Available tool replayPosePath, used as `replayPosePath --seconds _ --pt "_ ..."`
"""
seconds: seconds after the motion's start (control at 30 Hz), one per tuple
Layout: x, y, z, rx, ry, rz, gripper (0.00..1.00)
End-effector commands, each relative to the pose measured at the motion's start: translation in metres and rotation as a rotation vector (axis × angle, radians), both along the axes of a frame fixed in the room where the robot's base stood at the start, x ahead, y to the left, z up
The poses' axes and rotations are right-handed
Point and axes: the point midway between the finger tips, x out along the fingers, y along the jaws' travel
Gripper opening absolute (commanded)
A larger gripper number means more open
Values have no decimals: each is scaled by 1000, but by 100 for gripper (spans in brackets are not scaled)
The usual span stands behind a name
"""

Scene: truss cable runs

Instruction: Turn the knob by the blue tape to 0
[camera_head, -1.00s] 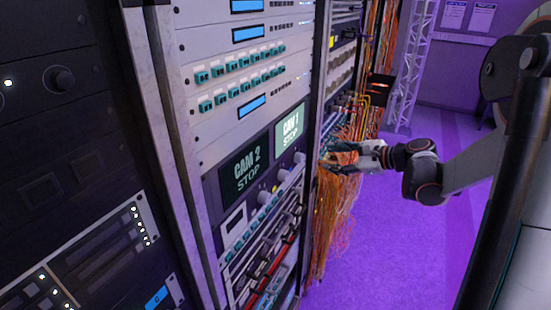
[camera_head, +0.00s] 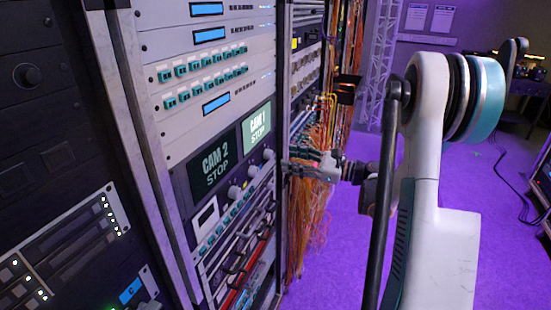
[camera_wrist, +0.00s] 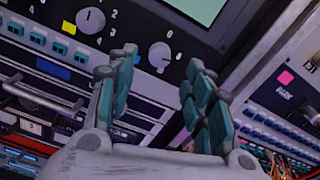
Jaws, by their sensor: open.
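In the wrist view a round grey knob (camera_wrist: 159,55) sits on the dark panel, with a small blue tape patch (camera_wrist: 138,58) just to its left. A printed 0 shows above the knob. A dark mark shows low on the knob, but I cannot be sure where its pointer aims. My gripper (camera_wrist: 161,62) is open and empty, its teal-padded fingers appearing on either side of this knob, with no clear contact. In the head view my gripper (camera_head: 305,163) is beside the rack, right of the knobs, and the blue tape cannot be made out.
Another knob (camera_wrist: 90,20) has yellow tape (camera_wrist: 68,27) beside it. The CAM 1 (camera_head: 257,127) and CAM 2 (camera_head: 213,163) screens are above the knobs. Orange cables (camera_head: 310,225) hang close to my gripper.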

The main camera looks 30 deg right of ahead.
Motion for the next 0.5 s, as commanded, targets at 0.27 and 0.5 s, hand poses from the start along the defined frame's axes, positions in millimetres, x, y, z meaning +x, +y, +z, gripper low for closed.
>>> replayPosePath --seconds 0.27,0.5 --pt "36 29 -1 -1 0 2 47" --pt "48 37 0 -1 0 0 47"
